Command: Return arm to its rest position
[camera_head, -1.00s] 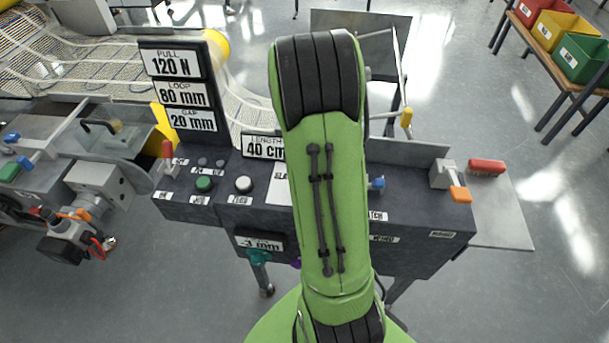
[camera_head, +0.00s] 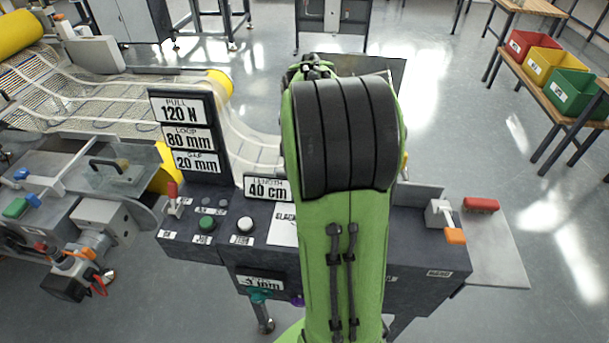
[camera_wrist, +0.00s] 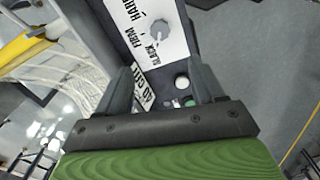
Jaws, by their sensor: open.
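My green arm rises from the bottom middle of the head view, in front of the dark control console (camera_head: 262,262), and covers its middle and right part. My gripper (camera_wrist: 164,88) shows in the wrist view with its two dark fingers spread apart and nothing between them. Beyond the fingers are a white panel with a grey knob (camera_wrist: 160,29) and a white round button (camera_wrist: 182,81). In the head view the arm hides the gripper's fingers.
A sign post (camera_head: 188,135) stands at the console's back left. White mesh (camera_head: 75,95) runs over rollers at the left. An orange-tipped lever (camera_head: 453,236) and a red handle (camera_head: 481,205) sit at the right. Coloured bins (camera_head: 558,72) stand on a bench; open floor lies between.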

